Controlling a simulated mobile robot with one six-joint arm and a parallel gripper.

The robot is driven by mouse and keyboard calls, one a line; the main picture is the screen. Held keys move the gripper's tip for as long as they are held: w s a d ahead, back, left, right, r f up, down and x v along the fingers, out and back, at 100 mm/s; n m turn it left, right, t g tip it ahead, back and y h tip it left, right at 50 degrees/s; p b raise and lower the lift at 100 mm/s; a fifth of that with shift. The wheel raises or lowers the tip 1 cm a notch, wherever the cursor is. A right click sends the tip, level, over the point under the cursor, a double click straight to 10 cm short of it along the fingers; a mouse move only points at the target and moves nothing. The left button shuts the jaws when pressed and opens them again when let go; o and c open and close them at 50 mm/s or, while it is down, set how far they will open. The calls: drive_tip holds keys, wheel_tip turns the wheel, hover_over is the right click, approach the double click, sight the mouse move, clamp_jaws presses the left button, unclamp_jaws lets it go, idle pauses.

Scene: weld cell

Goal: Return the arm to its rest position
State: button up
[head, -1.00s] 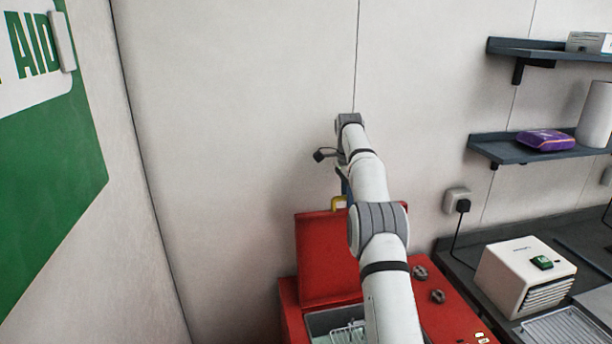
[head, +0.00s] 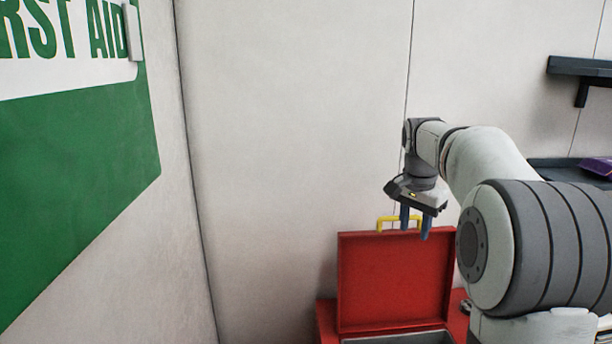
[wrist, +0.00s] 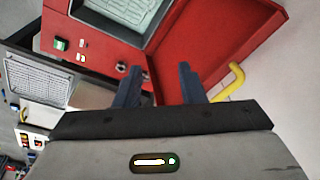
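My gripper (head: 414,222) hangs with its blue fingers pointing down, in front of the wall and near the top edge of the raised red lid (head: 392,278). The fingers are apart with nothing between them, and they show apart in the wrist view too (wrist: 158,88). My arm is bent and reaches in from the right of the head view. The red case (wrist: 108,40) is open, and a grey-framed basin with a light green inside (wrist: 135,14) shows in it in the wrist view.
A yellow handle (head: 398,222) sits on the lid's top edge, close to my gripper. A green and white first aid cabinet (head: 75,150) is at the left. A dark shelf (head: 582,67) juts from the wall at the right. The wall between is bare.

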drive_tip(key=s+a+f+n+b, duration=0.1)
drive_tip(key=s+a+f+n, duration=0.2)
drive_tip(key=s, duration=0.6)
drive_tip(key=s+a+f+n+t+b, duration=0.1)
drive_tip(key=s+a+f+n, duration=0.2)
drive_tip(key=s+f, duration=0.4)
drive_tip(key=s+a+f+n+y+b, duration=0.1)
drive_tip(key=s+a+f+n, duration=0.2)
drive_tip(key=s, duration=1)
drive_tip(key=shift+s+a+f+n+t+b, duration=0.2)
drive_tip(key=shift+f+n+t+b, duration=0.25)
drive_tip(key=shift+f, duration=0.45)
